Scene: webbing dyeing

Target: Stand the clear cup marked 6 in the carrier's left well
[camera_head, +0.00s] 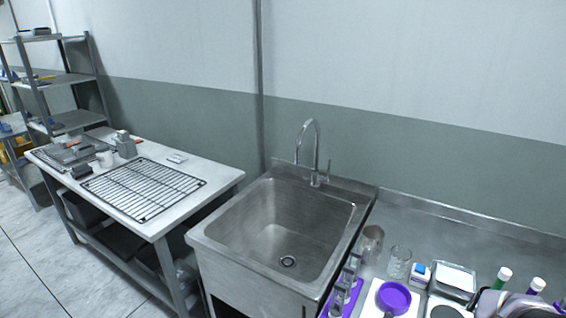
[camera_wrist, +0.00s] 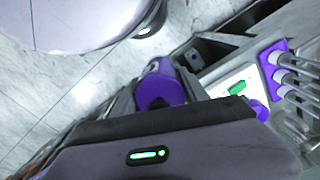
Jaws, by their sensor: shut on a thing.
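A purple carrier (camera_head: 346,296) with clear vessels in it stands right of the sink, and it also shows at the right of the wrist view (camera_wrist: 271,64). A clear cup (camera_head: 399,263) and a brownish clear cup (camera_head: 371,243) stand on the counter behind it. I can read no number, so I cannot tell which is cup 6. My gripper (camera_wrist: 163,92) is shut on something. A purple, rounded thing (camera_wrist: 160,93) shows between its fingers, and I cannot tell what it is. My gripper's fingertips are not clear in the head view.
A purple dish (camera_head: 394,296) sits on a white board right of the carrier. A blue-and-white block (camera_head: 420,274), a tray (camera_head: 454,281) and capped bottles (camera_head: 502,278) crowd the right. The steel sink (camera_head: 290,230) is empty. A table with a black rack (camera_head: 143,188) stands left.

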